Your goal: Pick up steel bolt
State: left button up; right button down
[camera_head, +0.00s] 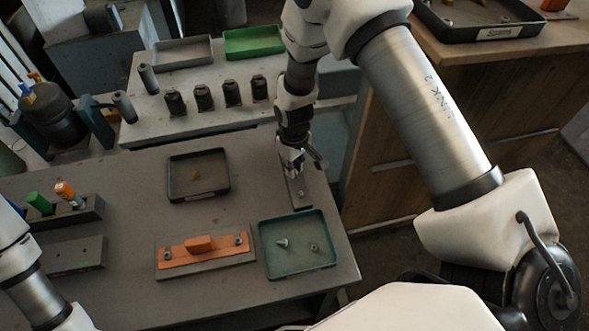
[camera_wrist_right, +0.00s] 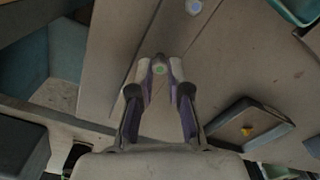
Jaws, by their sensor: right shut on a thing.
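My right gripper (camera_head: 293,165) is over the right part of the table, above a narrow dark plate (camera_head: 300,192). In the right wrist view its fingertips (camera_wrist_right: 160,72) are closed on a small grey part with a round greenish end, which appears to be the steel bolt (camera_wrist_right: 159,66). The fingers hide most of it in the head view. Another small metal piece (camera_head: 301,194) sits on the plate below the gripper. A teal tray (camera_head: 266,271) holds a small bolt-like part (camera_head: 282,243) and a nut-like part (camera_head: 313,247). My left arm enters at the left edge; its gripper is out of frame.
A black tray (camera_head: 172,187) holds a small yellow piece (camera_head: 195,175); it also shows in the right wrist view (camera_wrist_right: 222,118). An orange part (camera_head: 200,246) lies on a grey base. A rack (camera_head: 92,213) holds green and orange-handled items. Bare table surrounds these.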

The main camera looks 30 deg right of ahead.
jog(key=shift+r+b, duration=0.3)
jog(key=shift+r, duration=0.05)
jog(key=shift+s+r+b, duration=0.2)
jog(key=shift+r+b, duration=0.15)
jog(key=shift+r, duration=0.15)
jog(key=shift+s+r+b, duration=0.2)
jog(key=shift+r+b, duration=0.15)
jog(key=shift+r, duration=0.1)
jog(key=s+r+b, duration=0.1)
jog(key=s+b, duration=0.3)
jog(key=s, duration=1.1)
jog(key=shift+r+b, duration=0.4)
jog(key=shift+s, duration=0.1)
